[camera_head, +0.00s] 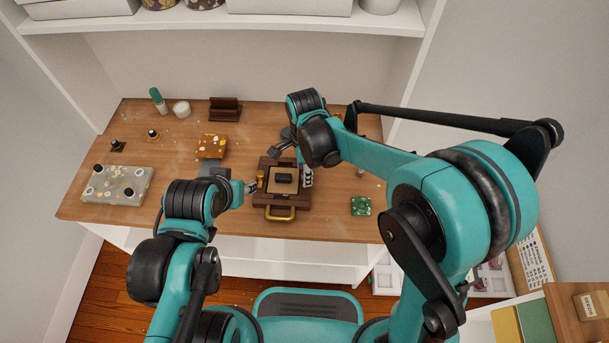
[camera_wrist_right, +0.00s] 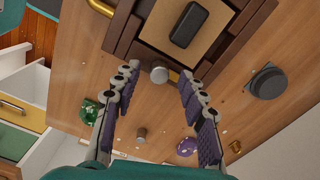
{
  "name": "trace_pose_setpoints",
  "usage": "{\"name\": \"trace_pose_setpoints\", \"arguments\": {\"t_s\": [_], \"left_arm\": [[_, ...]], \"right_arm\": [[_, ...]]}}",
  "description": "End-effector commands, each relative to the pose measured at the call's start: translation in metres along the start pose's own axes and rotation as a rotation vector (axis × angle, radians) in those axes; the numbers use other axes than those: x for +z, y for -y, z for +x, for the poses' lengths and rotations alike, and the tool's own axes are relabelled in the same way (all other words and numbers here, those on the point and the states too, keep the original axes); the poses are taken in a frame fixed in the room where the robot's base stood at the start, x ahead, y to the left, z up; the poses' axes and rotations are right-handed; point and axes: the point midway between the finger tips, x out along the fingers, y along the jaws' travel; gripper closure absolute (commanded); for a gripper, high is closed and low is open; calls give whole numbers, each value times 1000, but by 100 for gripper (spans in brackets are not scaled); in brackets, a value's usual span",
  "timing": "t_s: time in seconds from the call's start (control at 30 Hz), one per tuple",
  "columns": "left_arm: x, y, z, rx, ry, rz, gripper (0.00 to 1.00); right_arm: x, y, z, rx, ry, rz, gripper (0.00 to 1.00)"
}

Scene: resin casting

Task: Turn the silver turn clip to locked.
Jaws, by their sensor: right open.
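A dark wooden frame (camera_head: 290,198) with a yellow handle (camera_head: 281,214) lies on the bench and holds a black block (camera_head: 284,179). In the right wrist view the frame (camera_wrist_right: 243,33) is at the top, with the black block (camera_wrist_right: 188,24) inside. The silver turn clip (camera_wrist_right: 159,72) shows as a small round metal piece at the frame's side, between my right fingertips. My right gripper (camera_wrist_right: 160,80) is open around it, with gaps on both sides. My left gripper (camera_head: 250,187) is beside a gold piece (camera_head: 261,177) at the frame's left; its finger opening is unclear.
A green piece (camera_head: 361,206) lies right of the frame. A dark round knob (camera_wrist_right: 267,82), a purple piece (camera_wrist_right: 188,147) and a small cylinder (camera_wrist_right: 141,135) stand near my right gripper. A pale slab (camera_head: 130,192) lies far left. The bench front is clear.

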Motion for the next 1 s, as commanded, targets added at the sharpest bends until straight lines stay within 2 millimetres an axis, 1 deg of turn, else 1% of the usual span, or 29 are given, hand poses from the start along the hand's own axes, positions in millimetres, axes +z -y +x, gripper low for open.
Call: {"name": "trace_pose_setpoints", "arguments": {"t_s": [0.03,0.13,0.4,0.43,0.47,0.5,0.57,0.6,0.83,1.0], "left_arm": [[2,0,3,0,0,0,60],[3,0,4,0,0,0,60],[3,0,4,0,0,0,60],[3,0,4,0,0,0,60],[3,0,4,0,0,0,60],[3,0,4,0,0,0,60],[3,0,4,0,0,0,60],[3,0,4,0,0,0,60],[3,0,4,0,0,0,60],[2,0,3,0,0,0,60]], "right_arm": [[0,0,7,0,0,0,58],[0,0,12,0,0,0,58],[0,0,13,-1,0,-1,58],[0,0,13,-1,0,-1,63],[0,0,13,-1,0,-1,71],[0,0,13,-1,0,-1,82],[0,0,13,-1,0,-1,98],[0,0,13,-1,0,-1,100],[0,0,13,-1,0,-7,100],[0,0,12,-1,0,-47,100]]}}
